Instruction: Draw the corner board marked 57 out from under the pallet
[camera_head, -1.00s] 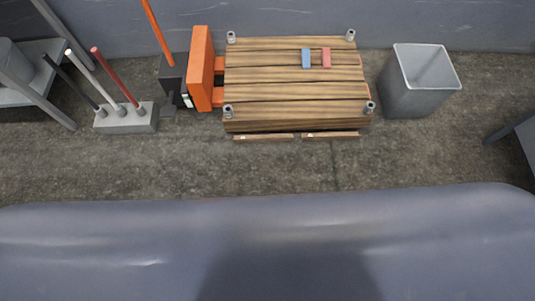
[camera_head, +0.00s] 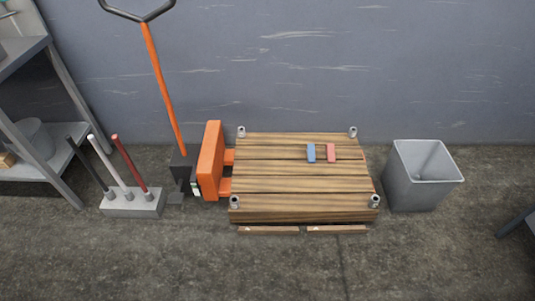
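The wooden pallet (camera_head: 300,180) lies on the floor in the middle of the head view, with the orange forks of a pallet jack (camera_head: 211,162) at its left side. Two brown boards show along its front lower edge: a left board (camera_head: 268,230) and a right board (camera_head: 337,229). Each has a small pale mark, too small to read, so I cannot tell which is 57. How far they reach under the pallet is hidden. Neither of my grippers is in view.
A blue block (camera_head: 311,153) and a red block (camera_head: 331,153) lie on the pallet, with metal posts at its corners. A grey bin (camera_head: 422,176) stands right. A holder with handles (camera_head: 132,203) and a shelf (camera_head: 22,130) stand left. The floor in front is clear.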

